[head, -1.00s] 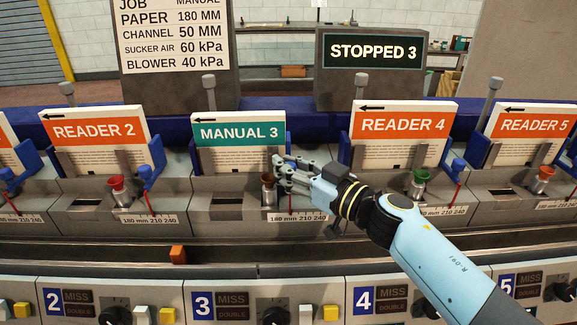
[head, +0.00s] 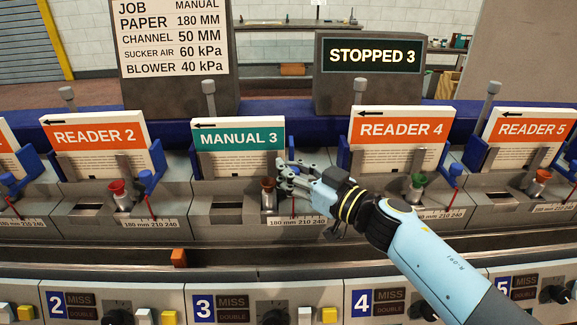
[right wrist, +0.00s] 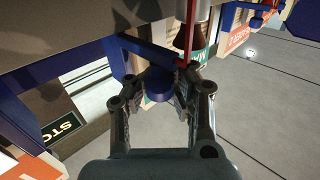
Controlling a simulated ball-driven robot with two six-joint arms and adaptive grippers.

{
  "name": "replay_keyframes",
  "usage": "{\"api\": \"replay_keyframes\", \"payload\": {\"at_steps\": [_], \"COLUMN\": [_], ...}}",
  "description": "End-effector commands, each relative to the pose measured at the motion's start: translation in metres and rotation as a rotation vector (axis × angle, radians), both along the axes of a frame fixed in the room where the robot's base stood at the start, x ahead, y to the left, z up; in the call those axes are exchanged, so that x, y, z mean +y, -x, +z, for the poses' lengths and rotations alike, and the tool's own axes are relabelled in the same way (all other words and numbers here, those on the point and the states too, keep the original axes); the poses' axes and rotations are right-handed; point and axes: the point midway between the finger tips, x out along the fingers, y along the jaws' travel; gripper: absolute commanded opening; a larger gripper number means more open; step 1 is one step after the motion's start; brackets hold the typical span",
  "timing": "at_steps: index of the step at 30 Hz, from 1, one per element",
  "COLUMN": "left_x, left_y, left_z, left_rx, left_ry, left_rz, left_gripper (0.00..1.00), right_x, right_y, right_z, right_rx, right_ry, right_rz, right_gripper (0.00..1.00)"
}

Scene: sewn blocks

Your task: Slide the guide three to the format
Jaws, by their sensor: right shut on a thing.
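My right gripper (head: 284,178) is at station three, in front of the lower right corner of the teal MANUAL 3 book (head: 239,139). In the right wrist view its fingers are shut on the blue knob of guide three (right wrist: 157,83). In the head view the gripper hides most of that guide. Its thin red pointer (head: 293,206) shows above the scale strip (head: 297,223) marked 180 mm, 210, 240, and seems to stand between 180 and 210. The job board (head: 173,40) gives paper 180 mm. My left gripper is not in view.
A brown-topped sucker (head: 268,193) stands just left of the pointer. The READER 2 (head: 95,135) and READER 4 (head: 402,124) stations flank this one. A screen (head: 375,53) reads STOPPED 3. An orange block (head: 179,257) lies in the channel below.

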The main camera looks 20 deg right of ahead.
Motion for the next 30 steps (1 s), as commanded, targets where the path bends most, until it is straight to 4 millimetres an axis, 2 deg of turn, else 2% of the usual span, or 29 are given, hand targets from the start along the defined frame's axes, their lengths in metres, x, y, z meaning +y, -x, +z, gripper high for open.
{"api": "replay_keyframes", "payload": {"at_steps": [2, 3, 12, 22, 26, 30], "left_x": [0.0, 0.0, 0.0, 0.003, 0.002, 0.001], "left_y": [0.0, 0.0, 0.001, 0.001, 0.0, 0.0], "left_z": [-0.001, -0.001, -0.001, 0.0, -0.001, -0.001], "left_rx": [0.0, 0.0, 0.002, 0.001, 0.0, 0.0], "left_ry": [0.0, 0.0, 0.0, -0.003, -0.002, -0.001], "left_rz": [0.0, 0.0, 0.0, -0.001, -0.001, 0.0], "left_gripper": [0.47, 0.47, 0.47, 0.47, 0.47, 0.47], "right_x": [0.002, 0.002, 0.002, -0.001, -0.011, -0.026], "right_y": [0.005, 0.005, 0.004, 0.007, 0.024, 0.052], "right_z": [-0.007, -0.008, -0.006, -0.004, -0.005, -0.005], "right_rx": [0.012, 0.012, 0.009, 0.005, 0.007, 0.008], "right_ry": [-0.001, -0.001, -0.001, 0.001, 0.002, 0.003], "right_rz": [0.009, 0.009, 0.006, 0.004, 0.004, 0.005], "right_gripper": [0.0, 0.1, 0.47, 0.47, 0.47, 0.47]}}
